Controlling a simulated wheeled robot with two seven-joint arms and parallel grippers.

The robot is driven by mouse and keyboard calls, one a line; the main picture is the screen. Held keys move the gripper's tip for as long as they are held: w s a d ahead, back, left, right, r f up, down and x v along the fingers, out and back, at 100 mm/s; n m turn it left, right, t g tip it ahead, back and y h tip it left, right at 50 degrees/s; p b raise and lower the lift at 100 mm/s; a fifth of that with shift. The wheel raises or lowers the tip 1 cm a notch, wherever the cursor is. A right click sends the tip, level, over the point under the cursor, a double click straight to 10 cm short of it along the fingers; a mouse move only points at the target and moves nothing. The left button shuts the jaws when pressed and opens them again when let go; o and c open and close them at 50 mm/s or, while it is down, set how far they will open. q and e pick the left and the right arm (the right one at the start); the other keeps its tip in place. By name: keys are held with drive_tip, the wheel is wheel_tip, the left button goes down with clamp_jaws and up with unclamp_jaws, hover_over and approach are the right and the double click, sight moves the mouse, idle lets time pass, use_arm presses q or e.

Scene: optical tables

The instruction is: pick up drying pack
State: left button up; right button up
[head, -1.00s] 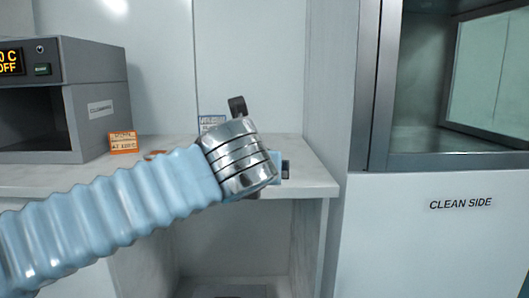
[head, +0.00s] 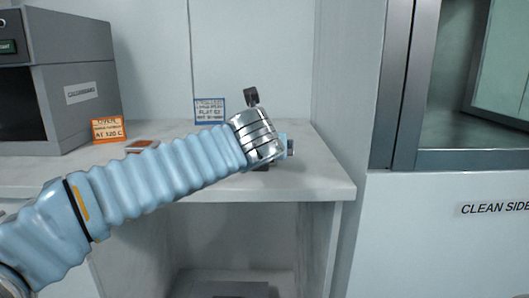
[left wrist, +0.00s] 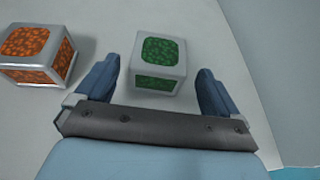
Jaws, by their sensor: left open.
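Two small grey-white packs with coloured grainy windows lie on the bench top in the left wrist view. The green-windowed pack (left wrist: 160,62) sits between and slightly beyond the fingertips of my left gripper (left wrist: 156,78). The orange-windowed pack (left wrist: 36,54) lies to the left, outside the left finger. My left gripper is open and holds nothing. In the head view, the orange-windowed pack (head: 142,146) shows partly behind my left arm. The green-windowed pack is hidden there behind my wrist. My right gripper is out of view.
A grey oven (head: 85,95) stands on the bench (head: 325,178) at left, with an orange sign (head: 108,130) beside it. A blue-edged sign (head: 210,110) stands at the back wall. A partition and a "CLEAN SIDE" cabinet (head: 450,225) bound the right.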

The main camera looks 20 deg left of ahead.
use_arm(q)
drive_tip(key=x, duration=0.5)
drive_tip(key=shift+w+a+r, duration=0.2)
drive_tip(key=shift+r, duration=0.15)
drive_tip(key=c, duration=1.1)
